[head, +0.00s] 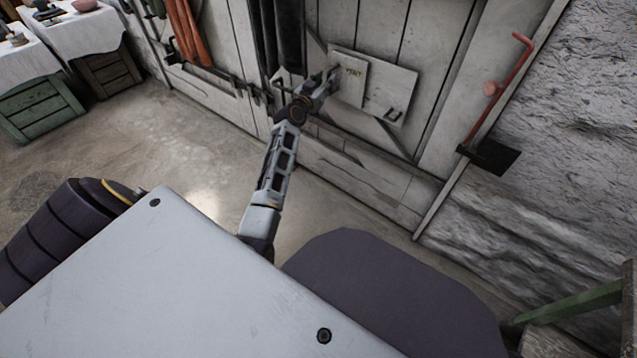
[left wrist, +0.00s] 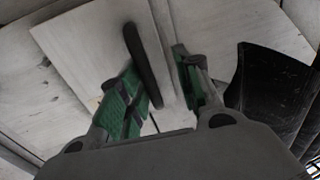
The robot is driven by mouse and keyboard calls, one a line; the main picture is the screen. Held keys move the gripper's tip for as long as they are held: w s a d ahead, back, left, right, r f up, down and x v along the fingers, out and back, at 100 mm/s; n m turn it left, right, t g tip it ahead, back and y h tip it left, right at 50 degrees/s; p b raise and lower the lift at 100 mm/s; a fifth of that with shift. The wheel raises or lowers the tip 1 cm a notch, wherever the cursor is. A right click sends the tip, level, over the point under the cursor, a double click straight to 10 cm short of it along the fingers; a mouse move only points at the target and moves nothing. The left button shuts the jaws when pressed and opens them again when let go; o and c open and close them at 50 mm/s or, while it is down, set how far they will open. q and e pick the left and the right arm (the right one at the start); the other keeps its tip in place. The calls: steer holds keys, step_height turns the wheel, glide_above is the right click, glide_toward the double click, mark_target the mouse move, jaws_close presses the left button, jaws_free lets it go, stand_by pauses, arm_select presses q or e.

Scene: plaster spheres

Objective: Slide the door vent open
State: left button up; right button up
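My left gripper (head: 328,79) is at the left part of this panel. In the left wrist view its green-padded fingers (left wrist: 158,90) are apart, with a black bar handle (left wrist: 139,58) on the pale panel (left wrist: 88,50) between them. The bar's lower end is close to the left finger; I cannot tell whether they touch. The gripper hides this handle in the head view. My right gripper is not in view.
Dark hanging pieces (head: 290,38) are left of the vent. A red lever (head: 491,88) is on the right. Cloth-covered tables with crates (head: 45,108) stand at far left. The floor (head: 150,150) is clear.

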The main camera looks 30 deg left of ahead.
arm_select(q)
steer(key=shift+s+d+p, duration=0.85)
steer(key=shift+s+p, duration=0.95)
steer(key=shift+s, duration=4.45)
steer(key=s+d+f+g+h+p, duration=0.1)
steer(key=s+d+f+g+p, duration=0.3)
steer(key=f+p, duration=0.4)
steer(key=s+d+f+m+g+h+p, duration=0.1)
steer(key=s+d+f+g+p, duration=0.2)
steer(key=f, duration=1.1)
steer(key=s+d+p, duration=0.3)
steer(key=d+p, duration=0.1)
steer(key=p, duration=0.2)
steer(key=shift+d+g, duration=0.15)
steer(key=shift+g, duration=0.25)
steer(key=shift+s, duration=0.1)
